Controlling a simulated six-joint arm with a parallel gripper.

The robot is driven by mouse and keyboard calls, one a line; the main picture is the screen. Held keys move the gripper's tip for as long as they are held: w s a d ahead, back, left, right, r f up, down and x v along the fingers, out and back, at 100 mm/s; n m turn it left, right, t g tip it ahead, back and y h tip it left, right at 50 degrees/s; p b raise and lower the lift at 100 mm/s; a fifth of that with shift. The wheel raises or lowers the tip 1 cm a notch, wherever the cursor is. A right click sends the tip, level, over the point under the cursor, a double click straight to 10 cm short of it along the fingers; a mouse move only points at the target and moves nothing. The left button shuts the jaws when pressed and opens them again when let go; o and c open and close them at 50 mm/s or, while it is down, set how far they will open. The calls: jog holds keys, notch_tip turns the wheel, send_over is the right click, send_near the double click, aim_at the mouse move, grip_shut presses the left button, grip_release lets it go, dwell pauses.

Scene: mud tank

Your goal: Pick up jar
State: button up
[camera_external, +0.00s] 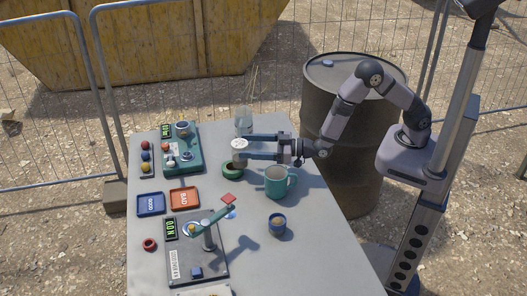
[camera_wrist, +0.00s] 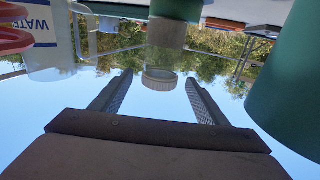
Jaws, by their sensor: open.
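The jar (camera_external: 239,146) has a pale round lid and stands on the table beyond my fingers. In the wrist view, which looks upside down, the jar's greyish clear body (camera_wrist: 167,33) and ribbed lid hang in the middle. My gripper (camera_external: 246,148) is open and lies level, pointing left at the jar. In the wrist view the two fingertips (camera_wrist: 159,77) frame the lid, with a gap on each side. I see no contact. The jar's lower part is partly hidden in the external view.
A green mug (camera_external: 279,182) stands close beside my gripper and looms in the wrist view (camera_wrist: 290,85). A clear water bottle (camera_external: 243,121) stands behind. A green ring (camera_external: 232,169) lies near the jar. A green device (camera_external: 184,150) stands to the left.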

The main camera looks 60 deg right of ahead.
aim_at(232, 144)
jog(key=shift+p+x, duration=0.4)
jog(key=shift+x, duration=0.7)
jog(key=shift+w+a+r, duration=0.15)
jog(key=shift+w, duration=0.1)
jog(key=shift+p+x, duration=1.2)
jog(key=shift+x, duration=1.05)
jog(key=shift+r, duration=0.1)
jog(key=c, duration=1.6)
jog(key=shift+c, duration=0.2)
notch_tip(232, 144, up, 10)
jog(key=b, duration=0.2)
jog(key=shift+b, duration=0.35)
